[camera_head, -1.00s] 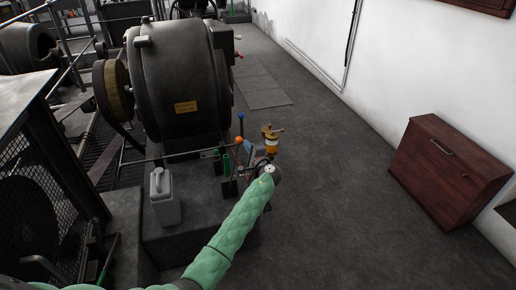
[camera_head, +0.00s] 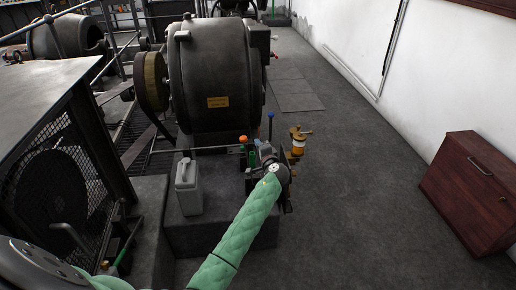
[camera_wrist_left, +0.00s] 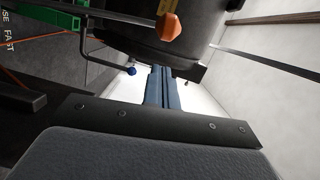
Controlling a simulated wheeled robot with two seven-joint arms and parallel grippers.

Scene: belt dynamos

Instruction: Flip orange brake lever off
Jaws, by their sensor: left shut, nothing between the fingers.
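The orange-knobbed brake lever (camera_head: 243,139) stands at the front of the dark dynamo and leans left. Its orange knob (camera_wrist_left: 168,27) shows at the top of the left wrist view, beyond the fingertips. My left gripper (camera_head: 264,151) is just right of the orange knob in the head view. Its blue-grey fingers (camera_wrist_left: 158,88) are shut with nothing between them. From these views I cannot tell whether they touch the lever. The lever's foot is hidden by my gripper. My right gripper is not in view.
A blue-knobbed lever (camera_head: 270,115) stands close behind my gripper, and a brass oiler (camera_head: 298,142) is to its right. A grey can (camera_head: 188,188) stands on the plinth at left. The floor (camera_head: 340,190) to the right is clear up to a wooden cabinet (camera_head: 468,185).

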